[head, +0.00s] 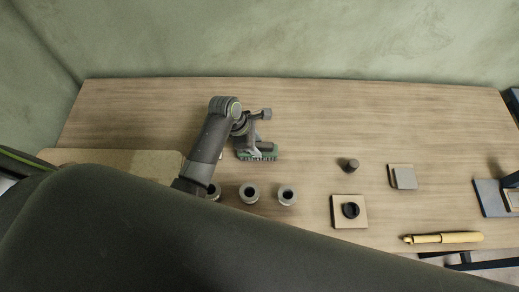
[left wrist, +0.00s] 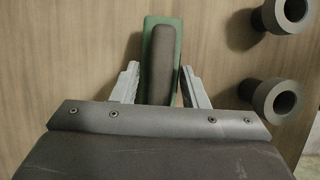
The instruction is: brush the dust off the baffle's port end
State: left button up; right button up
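A green block with a dark raised grip, which looks like the brush (head: 257,154), lies on the table below my left gripper (head: 250,138). In the left wrist view the brush (left wrist: 163,50) lies lengthwise between the two fingers of the left gripper (left wrist: 160,72). The fingers stand apart on either side, with narrow gaps, so the gripper looks open. A tan board (head: 110,158) with a lighter patch at its right end lies at the left, partly hidden by my arm; it may be the baffle. I see no dust clearly. My right gripper is not in view.
Several grey ring-like cups (head: 249,194) stand just in front of the brush. A square block with a black ring (head: 337,218), a dark knob (head: 349,165), a grey pad (head: 404,178) and a yellow-handled tool (head: 445,238) lie to the right. The table's back (head: 360,105) is clear.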

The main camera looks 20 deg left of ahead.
pick_arm(q)
grip_shut()
jog(key=shift+r+p, duration=0.3)
jog(key=shift+r, duration=2.25)
